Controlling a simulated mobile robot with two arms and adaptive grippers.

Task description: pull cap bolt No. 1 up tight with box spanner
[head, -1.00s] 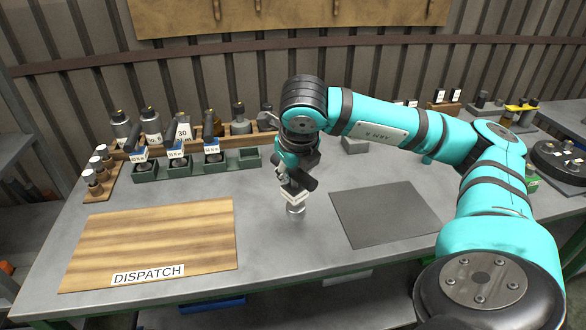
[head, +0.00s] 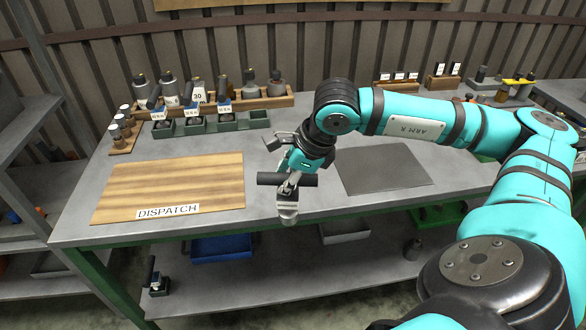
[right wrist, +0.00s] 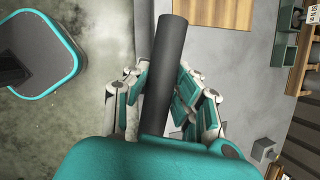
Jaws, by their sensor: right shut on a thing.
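My right gripper (head: 292,182) is shut on a tool with a dark cylindrical bar (head: 276,179) and a short metal end (head: 288,213) pointing down. It looks like the box spanner, but its working end is too small to tell. It hangs in the air by the front edge of the bench. In the right wrist view, the dark bar (right wrist: 166,70) runs between the fingers of the right gripper (right wrist: 163,88). I cannot make out cap bolt No. 1 in either view. My left gripper is not in view.
A wooden DISPATCH board (head: 175,182) lies left on the bench, a dark mat (head: 385,168) right. A lower shelf holds a blue tray (head: 221,248) and a dark-handled tool (head: 154,280).

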